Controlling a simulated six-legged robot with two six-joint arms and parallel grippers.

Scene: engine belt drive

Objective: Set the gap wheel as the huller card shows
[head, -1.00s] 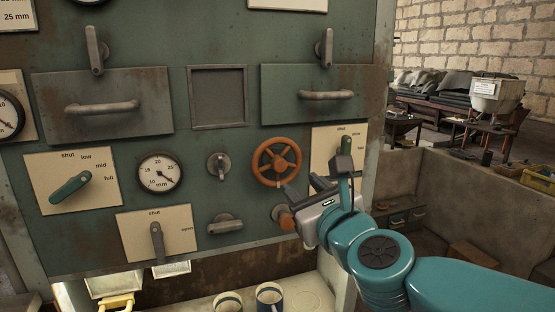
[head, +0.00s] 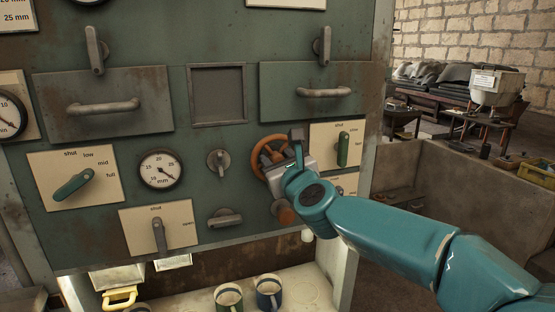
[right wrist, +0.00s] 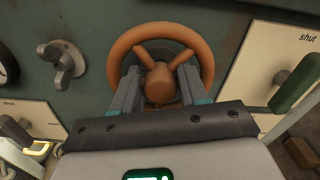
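The orange gap wheel (head: 257,157) is on the green panel, partly hidden by my right gripper in the head view. In the right wrist view the wheel (right wrist: 160,82) shows its rim, hub and spokes. My right gripper (head: 279,166) is at the wheel, its two fingers (right wrist: 157,88) apart on either side of the hub; I cannot tell if they touch it. The mm gauge (head: 161,170) left of the wheel has its needle pointing lower right, past 25. A card (head: 14,16) at the top left corner, cut off, reads 25 mm; I cannot tell whose it is. My left gripper is not in view.
A green lever on a plate (head: 343,149) is right of the wheel. An orange-brown knob (head: 285,213) is just below. A grey latch (head: 219,162) and a grey handle (head: 225,218) are to the left. Two mugs (head: 229,297) stand on the ledge below.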

